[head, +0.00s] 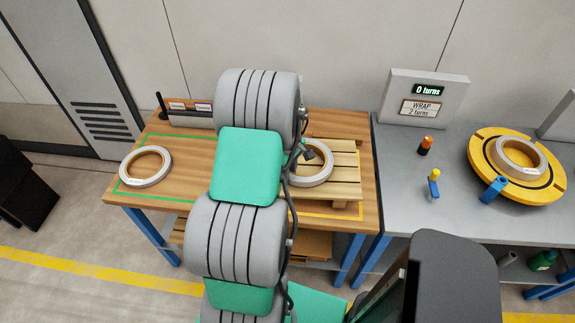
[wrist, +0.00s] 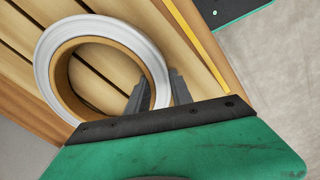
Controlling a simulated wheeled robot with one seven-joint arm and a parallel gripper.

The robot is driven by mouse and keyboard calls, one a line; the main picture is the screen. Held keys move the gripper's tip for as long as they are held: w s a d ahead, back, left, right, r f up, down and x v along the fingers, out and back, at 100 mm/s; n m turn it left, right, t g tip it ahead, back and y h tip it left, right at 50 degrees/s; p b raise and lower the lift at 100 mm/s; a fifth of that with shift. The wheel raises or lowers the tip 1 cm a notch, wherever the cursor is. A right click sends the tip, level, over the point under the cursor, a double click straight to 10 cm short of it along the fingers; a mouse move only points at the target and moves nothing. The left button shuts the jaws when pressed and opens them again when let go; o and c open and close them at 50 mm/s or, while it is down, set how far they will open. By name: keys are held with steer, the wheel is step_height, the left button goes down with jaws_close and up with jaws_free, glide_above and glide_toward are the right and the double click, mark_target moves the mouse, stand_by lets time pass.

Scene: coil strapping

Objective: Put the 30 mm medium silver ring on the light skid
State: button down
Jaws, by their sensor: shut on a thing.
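A silver ring with a brown inner band (head: 322,178) is on or just above the light skid (head: 346,190), a pale slatted wooden pallet on the wooden table. In the wrist view the ring (wrist: 54,75) lies over the skid's slats, and my gripper (wrist: 160,92) is shut on its wall, one finger inside the hole and one outside. Whether the ring rests fully on the slats I cannot tell. In the head view my arm hides the ring's left part and the fingers. The ring's size cannot be read.
Another silver ring (head: 146,166) lies on the green-outlined left part of the wooden table (head: 190,158). A third ring (head: 519,157) sits on a yellow turntable (head: 482,158) on the grey bench (head: 400,185). A display (head: 428,91) there reads "0 turns".

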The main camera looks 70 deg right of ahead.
steer(key=shift+d+f, duration=0.1)
steer(key=shift+d, duration=0.05)
steer(key=c, duration=1.1)
jaws_free()
steer(key=shift+f, duration=0.1)
